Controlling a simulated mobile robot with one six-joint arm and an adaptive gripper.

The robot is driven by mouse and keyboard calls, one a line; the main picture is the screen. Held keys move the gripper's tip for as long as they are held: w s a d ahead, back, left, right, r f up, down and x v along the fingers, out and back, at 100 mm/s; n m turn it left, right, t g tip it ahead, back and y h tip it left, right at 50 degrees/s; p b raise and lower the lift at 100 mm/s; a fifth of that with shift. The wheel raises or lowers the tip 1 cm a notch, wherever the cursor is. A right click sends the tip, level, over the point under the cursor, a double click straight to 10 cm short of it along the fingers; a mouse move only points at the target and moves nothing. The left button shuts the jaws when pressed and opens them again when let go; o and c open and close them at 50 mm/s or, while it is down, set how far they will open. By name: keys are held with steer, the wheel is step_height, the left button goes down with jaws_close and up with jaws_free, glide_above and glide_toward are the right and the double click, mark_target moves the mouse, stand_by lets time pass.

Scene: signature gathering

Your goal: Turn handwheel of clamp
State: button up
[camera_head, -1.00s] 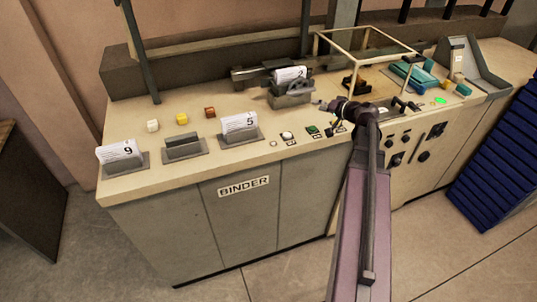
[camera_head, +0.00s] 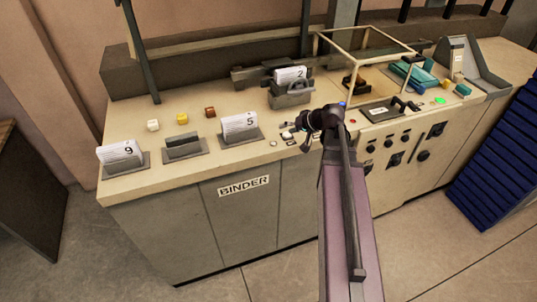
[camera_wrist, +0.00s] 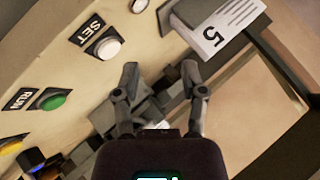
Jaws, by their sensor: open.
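My gripper (camera_head: 292,135) is over the front of the binder table, near the row of buttons. In the wrist view my gripper (camera_wrist: 160,75) has its two fingers apart with nothing held between them. A grey clamp-like block (camera_head: 291,98) with a curved handle on top stands farther back on the table, holding a card marked 2 (camera_head: 290,74). My gripper is in front of this block and apart from it. I cannot make out a clear handwheel in either view.
A white SET button (camera_wrist: 108,48) and a green RUN button (camera_wrist: 52,100) lie left of my fingers in the wrist view. A holder with card 5 (camera_head: 239,122) stands left of my gripper. A wire frame (camera_head: 365,50) rises at the right.

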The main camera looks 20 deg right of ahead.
steer(key=shift+s+a+f+n+g+h, duration=0.3)
steer(key=shift+s+a+f+g, duration=0.6)
steer(key=shift+a, duration=0.65)
steer(key=shift+s+a+f+n+g+h, duration=0.3)
steer(key=shift+s+a+f+g, duration=0.3)
steer(key=shift+s+a, duration=0.75)
steer(key=shift+s+a+f+n+g+h, duration=0.3)
steer(key=shift+s+a+f+g, duration=0.45)
steer(key=shift+a, duration=1.05)
steer(key=w+d+m+t+y+b, duration=0.1)
steer(key=w+d+m+t+b, duration=0.1)
steer(key=d, duration=0.2)
steer(key=w+d+r+m+t+y+b, duration=0.1)
steer(key=w+d+m+t, duration=0.1)
steer(key=w+d, duration=0.1)
steer(key=w+d+r+m+t+y+b, duration=0.1)
steer(key=w+d+m+t+b, duration=0.1)
steer(key=d, duration=0.3)
steer(key=shift+w+d+r+y+b, duration=0.15)
steer(key=shift+w+r+y+b, duration=0.15)
steer(key=shift+w+y, duration=0.1)
steer(key=d+r+m+t+b, duration=0.1)
steer(key=d+r+m+t, duration=0.1)
steer(key=d, duration=0.5)
steer(key=d+r+m+t+b, duration=0.2)
steer(key=d+m+t, duration=0.2)
steer(key=d, duration=0.4)
steer(key=shift+w+r+t+h, duration=0.3)
steer(key=shift+r+t+h, duration=0.1)
steer(key=shift+t, duration=0.15)
